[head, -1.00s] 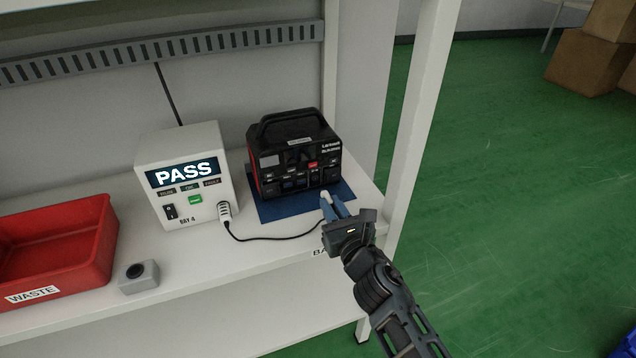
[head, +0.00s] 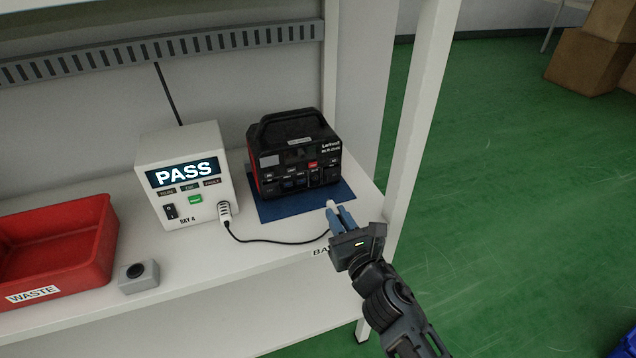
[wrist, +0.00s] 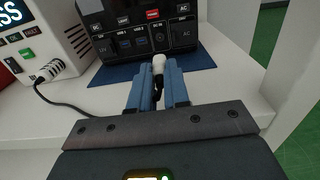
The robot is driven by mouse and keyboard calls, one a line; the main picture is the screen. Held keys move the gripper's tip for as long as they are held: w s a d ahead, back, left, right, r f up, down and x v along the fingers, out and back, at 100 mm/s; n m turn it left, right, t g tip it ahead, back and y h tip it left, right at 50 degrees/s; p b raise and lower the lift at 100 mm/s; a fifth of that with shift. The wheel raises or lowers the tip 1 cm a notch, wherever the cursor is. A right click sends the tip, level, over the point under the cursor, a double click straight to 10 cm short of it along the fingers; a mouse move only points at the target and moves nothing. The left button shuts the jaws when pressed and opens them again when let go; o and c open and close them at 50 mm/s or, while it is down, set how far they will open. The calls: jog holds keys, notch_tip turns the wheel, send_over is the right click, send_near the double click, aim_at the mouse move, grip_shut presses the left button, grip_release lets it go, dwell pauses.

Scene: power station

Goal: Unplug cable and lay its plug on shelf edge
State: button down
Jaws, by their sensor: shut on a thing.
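The black cable (head: 270,240) runs from a grey-white connector on the test box's front, along the shelf, to my gripper. My gripper (head: 341,215) is shut on the cable's white plug (wrist: 159,64), near the front right of the shelf (wrist: 222,88). In the wrist view, the plug's white tip points away from me, between the blue fingers, toward the power station. The black power station (head: 297,160) stands on a blue mat (head: 278,209). A gap shows between the plug and its front sockets. The shelf's front edge (head: 290,258) is partly covered by my gripper.
The white test box (head: 187,178) reads PASS. A red WASTE bin (head: 60,250) and a grey button box (head: 139,276) stand to its left. A white post (head: 415,120) rises at the shelf's right end. The shelf between button box and mat is mostly bare.

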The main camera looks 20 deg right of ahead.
jog(key=shift+f+b, duration=1.65)
jog(key=shift+b, duration=0.05)
dwell(0.3)
jog(key=c, duration=1)
grip_release()
jog(key=shift+s+b, duration=0.4)
jog(key=shift+s, duration=3.65)
jog(key=s+r+m+g+p, duration=0.2)
jog(key=s+r+m+p, duration=0.15)
jog(key=s+m, duration=1.55)
jog(key=s+r+m+p, duration=0.1)
jog(key=s+r+m, duration=0.3)
jog(key=s+m, duration=0.1)
jog(key=s+r+m+p, duration=0.1)
jog(key=s+r+m, duration=0.3)
jog(key=s+m, duration=0.2)
jog(key=s+r+m+g+p, duration=0.1)
jog(key=s+r+m, duration=0.3)
jog(key=s+m, duration=0.2)
jog(key=shift+s+r+p, duration=0.3)
jog(key=shift+r, duration=0.05)
